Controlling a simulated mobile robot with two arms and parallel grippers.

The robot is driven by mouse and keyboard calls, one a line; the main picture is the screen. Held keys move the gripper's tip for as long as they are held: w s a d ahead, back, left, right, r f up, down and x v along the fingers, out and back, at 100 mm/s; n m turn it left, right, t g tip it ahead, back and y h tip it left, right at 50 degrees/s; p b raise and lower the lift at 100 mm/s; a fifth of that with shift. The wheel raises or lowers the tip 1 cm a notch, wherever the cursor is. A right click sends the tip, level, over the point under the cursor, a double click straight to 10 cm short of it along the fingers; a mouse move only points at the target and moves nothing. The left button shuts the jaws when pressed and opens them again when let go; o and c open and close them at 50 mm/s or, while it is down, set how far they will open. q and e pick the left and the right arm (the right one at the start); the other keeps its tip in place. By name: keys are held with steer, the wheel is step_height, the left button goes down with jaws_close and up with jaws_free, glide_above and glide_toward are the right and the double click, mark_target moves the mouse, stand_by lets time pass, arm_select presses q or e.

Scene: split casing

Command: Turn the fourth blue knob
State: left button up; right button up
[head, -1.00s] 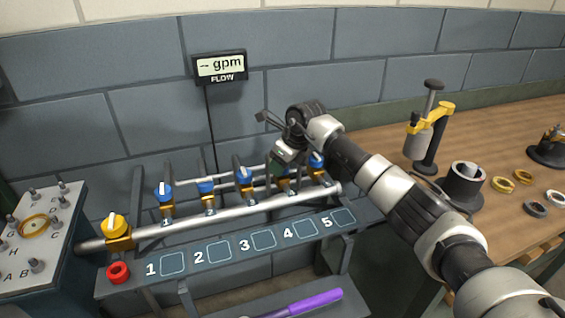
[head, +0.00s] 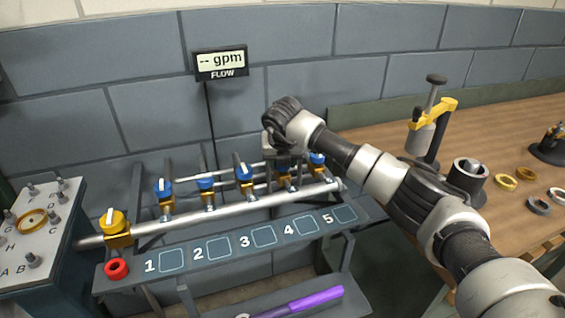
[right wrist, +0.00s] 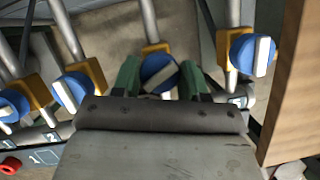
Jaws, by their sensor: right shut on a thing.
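The fourth blue knob (right wrist: 156,70) sits between the green fingers of my right gripper (right wrist: 161,80) in the right wrist view, and the gripper is shut on it. Its white bar lies slanted, more crosswise than the bars of the neighbouring knobs. In the head view my right gripper (head: 276,146) is over the fourth knob and mostly hides it. The first (head: 162,188), second (head: 206,184), third (head: 243,173) and fifth (head: 317,158) blue knobs stand along the pipe. My left gripper is not in view.
The flow display (head: 221,63) reads "-- gpm". A yellow knob (head: 114,222) and red ring (head: 117,268) are at the rail's left end. A purple-handled tool (head: 315,299) lies on the lower shelf. The wooden bench (head: 375,140) at right holds a press and rings.

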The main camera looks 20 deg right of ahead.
steer(key=m+h+b, duration=0.1)
steer(key=m, duration=0.1)
steer(key=m+g+h, duration=0.1)
steer(key=m, duration=0.2)
steer(key=shift+a+m+b, duration=0.1)
steer(key=shift+m+b, duration=0.2)
steer(key=shift+b, duration=0.1)
stand_by(0.3)
steer(key=o, duration=0.9)
steer(key=shift+r, duration=0.1)
steer(key=b+v, duration=0.1)
steer(key=v, duration=0.9)
steer(key=shift+a+r, duration=0.1)
steer(key=shift+r, duration=0.25)
steer(key=shift+f, duration=0.1)
